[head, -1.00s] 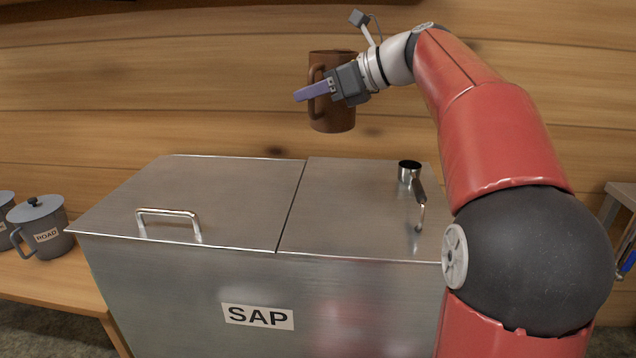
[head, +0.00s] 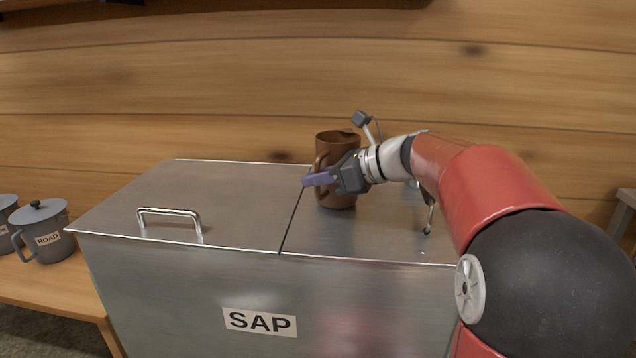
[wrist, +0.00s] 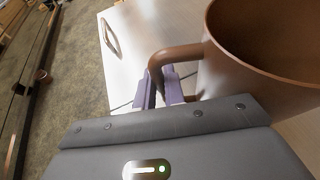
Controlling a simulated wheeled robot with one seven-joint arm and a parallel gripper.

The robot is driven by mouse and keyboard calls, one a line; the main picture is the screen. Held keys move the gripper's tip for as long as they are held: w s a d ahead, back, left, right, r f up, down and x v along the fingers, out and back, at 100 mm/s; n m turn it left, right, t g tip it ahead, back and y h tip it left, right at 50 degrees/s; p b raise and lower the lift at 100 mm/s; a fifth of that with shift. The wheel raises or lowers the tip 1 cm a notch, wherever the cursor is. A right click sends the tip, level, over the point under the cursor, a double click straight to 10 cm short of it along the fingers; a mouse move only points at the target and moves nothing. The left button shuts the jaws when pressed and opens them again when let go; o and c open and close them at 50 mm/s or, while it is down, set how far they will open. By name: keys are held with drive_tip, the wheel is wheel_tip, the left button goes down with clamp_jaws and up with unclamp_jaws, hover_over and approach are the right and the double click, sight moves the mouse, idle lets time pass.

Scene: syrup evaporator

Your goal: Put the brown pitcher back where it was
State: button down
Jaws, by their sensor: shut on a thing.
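The brown pitcher (head: 335,184) is upright at the right half of the metal SAP tank's top (head: 240,187). Its base appears at or just above the lid; I cannot tell if it touches. My gripper (head: 308,181) is shut on the pitcher's handle, on its left side. In the wrist view the purple fingers (wrist: 167,92) close around the lower part of the brown handle (wrist: 180,52), and the pitcher's open mouth (wrist: 275,35) is at the upper right.
The left lid has a metal handle (head: 170,212). A right lid handle (head: 429,216) shows beside my arm, which hides the small metal cup's place. Grey lidded pots, one labelled ROAD (head: 42,235), stand on a wooden bench at left. The left lid is otherwise clear.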

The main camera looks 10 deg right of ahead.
drive_tip(key=shift+f, duration=0.25)
drive_tip(key=c, duration=1.9)
unclamp_jaws()
drive_tip(key=shift+f, duration=0.1)
drive_tip(key=shift+c, duration=0.2)
drive_tip(key=o, duration=0.5)
drive_tip(key=shift+c, duration=0.2)
